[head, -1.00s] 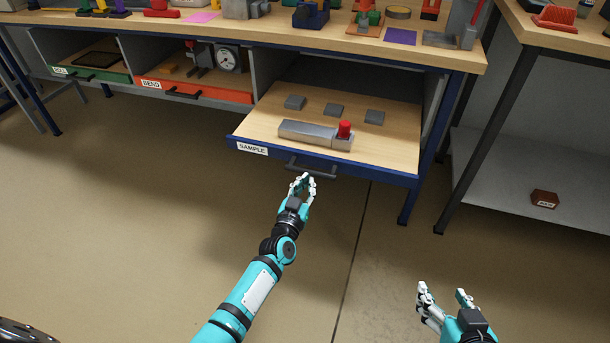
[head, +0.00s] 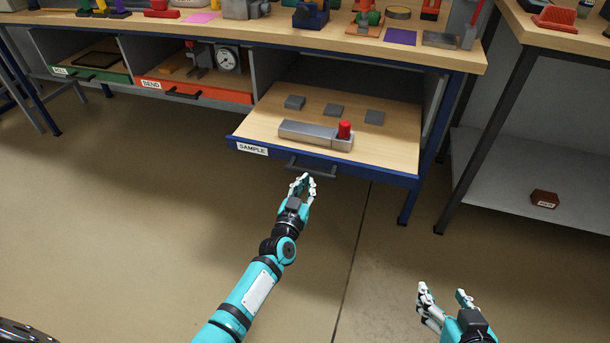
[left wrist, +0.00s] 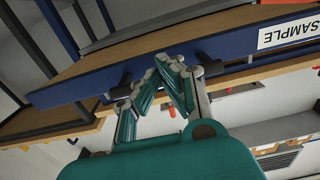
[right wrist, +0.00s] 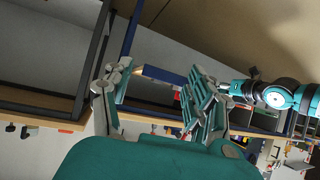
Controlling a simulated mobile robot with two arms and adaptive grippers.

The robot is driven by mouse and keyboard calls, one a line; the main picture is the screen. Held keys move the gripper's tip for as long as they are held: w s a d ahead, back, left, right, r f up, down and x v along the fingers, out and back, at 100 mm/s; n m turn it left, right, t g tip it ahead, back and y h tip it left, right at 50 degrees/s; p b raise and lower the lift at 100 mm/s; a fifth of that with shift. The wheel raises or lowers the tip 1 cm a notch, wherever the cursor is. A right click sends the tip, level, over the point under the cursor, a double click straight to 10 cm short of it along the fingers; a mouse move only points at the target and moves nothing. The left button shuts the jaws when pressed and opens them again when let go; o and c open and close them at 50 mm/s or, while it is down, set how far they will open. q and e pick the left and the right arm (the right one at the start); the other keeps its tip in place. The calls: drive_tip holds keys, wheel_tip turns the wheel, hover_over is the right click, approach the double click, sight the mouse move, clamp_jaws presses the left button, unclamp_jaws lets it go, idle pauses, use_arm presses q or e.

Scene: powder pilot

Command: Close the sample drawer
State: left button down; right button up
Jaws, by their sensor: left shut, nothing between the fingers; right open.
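The sample drawer (head: 390,168) is pulled out under the bench, with a blue front, a white SAMPLE label (head: 252,149) and a dark bar handle (head: 310,169). A grey metal block with a red knob (head: 315,135) and several grey square pieces lie on its wooden floor. My left gripper (head: 303,178) is shut and empty, right at the handle. In the left wrist view its fingertips (left wrist: 170,62) are close to the blue front; whether they touch the handle I cannot tell. My right gripper (head: 442,290) is open and empty, low at the right, away from the drawer.
Left of the drawer are an orange BEND drawer (head: 190,91) and a green drawer (head: 92,74). The bench top (head: 340,41) above carries several tools. A side table with a grey lower shelf (head: 520,190) stands at the right. The floor in front is clear.

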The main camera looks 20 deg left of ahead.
use_arm(q)
drive_tip(key=shift+w, duration=0.15)
drive_tip(key=shift+w+b, duration=0.4)
drive_tip(key=shift+w, duration=0.45)
use_arm(e)
drive_tip(key=shift+w+a+r+t+y, duration=0.15)
drive_tip(key=shift+w+a+r+t, duration=0.1)
drive_tip(key=shift+w+r+t, duration=0.4)
drive_tip(key=shift+w+a+r+t+y, duration=0.2)
drive_tip(key=shift+w+r+t, duration=0.2)
drive_tip(key=shift+r, duration=0.4)
